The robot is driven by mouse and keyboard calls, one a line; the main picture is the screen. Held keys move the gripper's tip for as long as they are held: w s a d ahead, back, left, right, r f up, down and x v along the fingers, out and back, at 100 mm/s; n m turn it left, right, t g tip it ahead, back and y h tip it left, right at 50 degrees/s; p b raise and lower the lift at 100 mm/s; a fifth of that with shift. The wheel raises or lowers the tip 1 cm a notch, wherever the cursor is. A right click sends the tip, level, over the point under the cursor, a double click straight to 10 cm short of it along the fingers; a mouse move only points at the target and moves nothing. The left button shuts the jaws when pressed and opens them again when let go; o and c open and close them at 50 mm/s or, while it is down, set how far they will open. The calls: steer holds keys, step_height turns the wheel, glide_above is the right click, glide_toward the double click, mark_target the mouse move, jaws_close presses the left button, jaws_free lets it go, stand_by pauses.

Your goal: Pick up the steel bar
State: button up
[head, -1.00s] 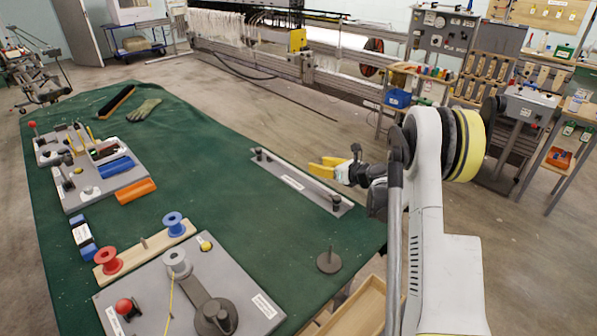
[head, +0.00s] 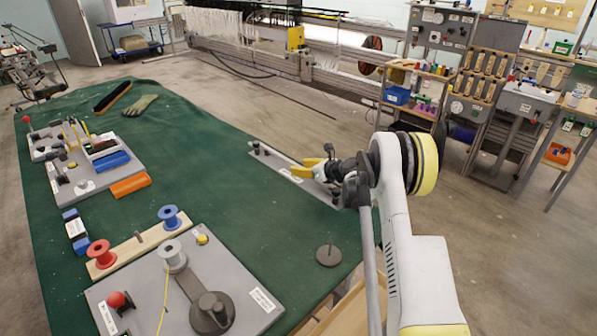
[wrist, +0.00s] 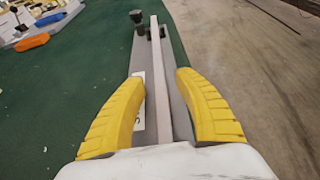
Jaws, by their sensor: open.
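The steel bar (wrist: 159,85) is a long, thin, light grey bar. In the wrist view it runs from a dark post at the top down between my yellow fingers. In the head view the bar (head: 281,156) lies along a grey base plate (head: 318,190) near the table's right edge, partly hidden by my gripper. My gripper (head: 313,165) is open over the plate. In the wrist view its fingers (wrist: 167,75) stand on either side of the bar, with a gap to each side. The bar's near end is hidden behind the gripper body.
The table has a green cloth (head: 200,145), mostly clear left of the plate. A round grey weight (head: 328,256) stands at the front right. A board with red (head: 101,252) and blue (head: 171,217) spools and a grey fixture (head: 245,283) lie at the front left.

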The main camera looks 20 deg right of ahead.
steer(key=shift+r, duration=0.1)
jaws_close()
steer(key=shift+r, duration=0.15)
